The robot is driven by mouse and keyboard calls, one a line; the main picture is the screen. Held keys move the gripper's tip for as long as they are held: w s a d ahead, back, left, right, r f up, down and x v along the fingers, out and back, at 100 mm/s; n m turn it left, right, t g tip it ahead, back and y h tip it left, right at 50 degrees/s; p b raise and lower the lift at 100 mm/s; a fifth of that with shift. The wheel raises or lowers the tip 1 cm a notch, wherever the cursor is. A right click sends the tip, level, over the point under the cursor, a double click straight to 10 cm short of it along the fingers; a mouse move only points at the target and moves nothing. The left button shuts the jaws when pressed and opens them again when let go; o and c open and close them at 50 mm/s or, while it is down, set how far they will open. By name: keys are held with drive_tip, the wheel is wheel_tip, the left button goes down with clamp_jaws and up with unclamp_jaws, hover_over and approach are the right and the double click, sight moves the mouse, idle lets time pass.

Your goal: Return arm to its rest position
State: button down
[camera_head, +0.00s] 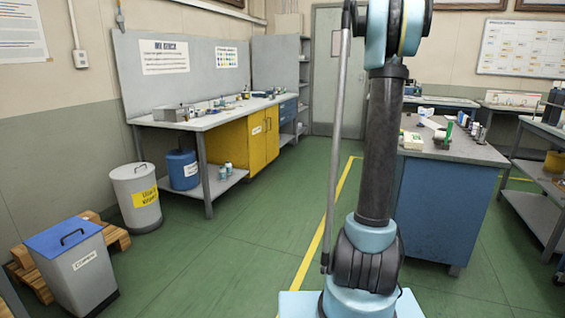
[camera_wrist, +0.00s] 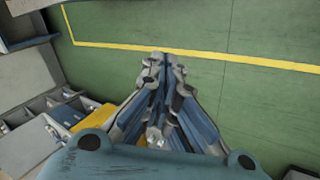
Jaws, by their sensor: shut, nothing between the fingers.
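My arm (camera_head: 380,150) stands upright in the head view, rising from my light-blue base out through the top edge. My gripper is out of that view. In the wrist view my gripper (camera_wrist: 161,62) points over the green floor, its grey and blue fingers meeting at the tips. It is shut with nothing between the fingers.
A blue island bench (camera_head: 436,215) stands just right of my arm, with items on top. A workbench (camera_head: 215,120) with a yellow cabinet (camera_head: 258,141) lines the left wall. Bins (camera_head: 137,200) stand at left. Open green floor (camera_head: 235,250) with a yellow line lies between.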

drive_tip(key=s+a+f+m+g+y, duration=0.1)
drive_tip(key=s+a+f+m, duration=0.15)
drive_tip(key=s+a, duration=0.5)
drive_tip(key=s+a+f+m, duration=0.1)
drive_tip(key=s+a+f, duration=0.25)
drive_tip(key=s, duration=0.75)
drive_tip(key=s+a+f+m+g+y, duration=0.1)
drive_tip(key=s+a+f, duration=0.1)
drive_tip(key=s+a, duration=0.65)
drive_tip(key=s+a+f+m, duration=0.2)
drive_tip(key=s+a+f, duration=0.1)
drive_tip(key=s+f, duration=0.6)
drive_tip(key=s+a+f+m+g, duration=0.1)
drive_tip(key=s+a+f+m, duration=0.2)
drive_tip(key=s+f, duration=0.7)
drive_tip(key=s, duration=0.7)
drive_tip(key=shift+s+f+g+y, duration=0.15)
drive_tip(key=shift+f+g+y, duration=0.15)
drive_tip(key=shift+y, duration=0.1)
drive_tip(key=shift+w+a+f, duration=0.1)
drive_tip(key=shift+w+f, duration=0.05)
drive_tip(key=shift+w, duration=0.35)
